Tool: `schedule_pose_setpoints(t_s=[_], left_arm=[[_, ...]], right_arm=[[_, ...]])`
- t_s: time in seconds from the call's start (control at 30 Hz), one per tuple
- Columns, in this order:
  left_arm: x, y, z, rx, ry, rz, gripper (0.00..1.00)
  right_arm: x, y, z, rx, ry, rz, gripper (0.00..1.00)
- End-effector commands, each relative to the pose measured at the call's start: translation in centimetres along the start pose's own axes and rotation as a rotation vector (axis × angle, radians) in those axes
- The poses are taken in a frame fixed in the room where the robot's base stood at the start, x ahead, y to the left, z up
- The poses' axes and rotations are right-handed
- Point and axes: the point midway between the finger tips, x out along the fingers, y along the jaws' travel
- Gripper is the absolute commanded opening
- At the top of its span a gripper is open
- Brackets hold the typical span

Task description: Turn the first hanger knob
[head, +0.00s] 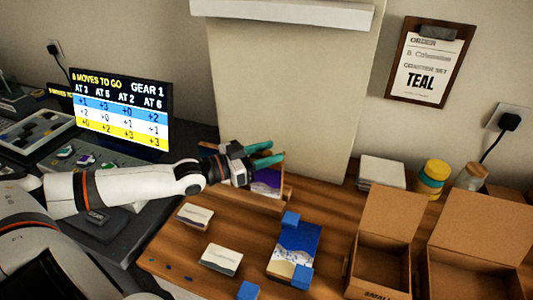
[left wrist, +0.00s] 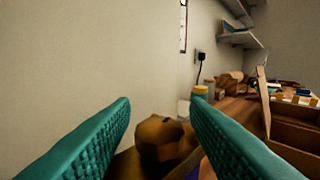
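My left gripper (head: 268,154) has teal fingers and reaches in from the left, above a wooden stand (head: 262,200) holding a purple card (head: 266,181). In the left wrist view the gripper (left wrist: 160,102) is open, with a wide gap between its fingers. A rounded brown object (left wrist: 161,140) shows low in that gap; I cannot tell whether it is a knob or touches the fingers. No hanger knob is clearly identifiable. Small coloured pieces (head: 85,159) sit on the dark console at left. My right gripper is not in view.
A screen (head: 122,108) reads "8 moves to go, gear 1". Blue-and-white cards with blue blocks (head: 291,219) lie on the wooden table (head: 190,248). Open cardboard boxes (head: 386,215) stand at right. A pale panel (head: 285,90) stands behind the gripper. A clipboard (head: 430,60) reads "TEAL".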

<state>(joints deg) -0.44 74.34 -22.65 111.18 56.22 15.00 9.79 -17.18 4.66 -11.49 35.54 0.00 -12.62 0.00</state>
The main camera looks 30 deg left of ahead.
Motion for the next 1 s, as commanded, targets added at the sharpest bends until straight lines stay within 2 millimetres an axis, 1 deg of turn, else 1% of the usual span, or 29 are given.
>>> schedule_pose_setpoints(t_s=[0.3, 0.47, 0.73, 0.8, 1.0], left_arm=[[-0.1, 0.0, 0.0, 0.000, 0.001, 0.001, 0.45], [-0.8, 0.1, -0.1, -0.001, 0.005, 0.002, 0.45], [-3.2, -0.1, -0.1, 0.000, 0.008, -0.001, 0.45], [-4.0, 0.0, 0.1, -0.001, 0.008, 0.001, 0.45], [-6.0, 0.0, 0.2, -0.001, 0.008, -0.001, 0.45]], right_arm=[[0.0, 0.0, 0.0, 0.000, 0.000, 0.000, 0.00], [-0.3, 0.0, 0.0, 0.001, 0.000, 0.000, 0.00], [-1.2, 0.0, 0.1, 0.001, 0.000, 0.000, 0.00], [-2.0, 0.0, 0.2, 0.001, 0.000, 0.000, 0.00], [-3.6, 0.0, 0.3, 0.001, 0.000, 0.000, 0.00]])
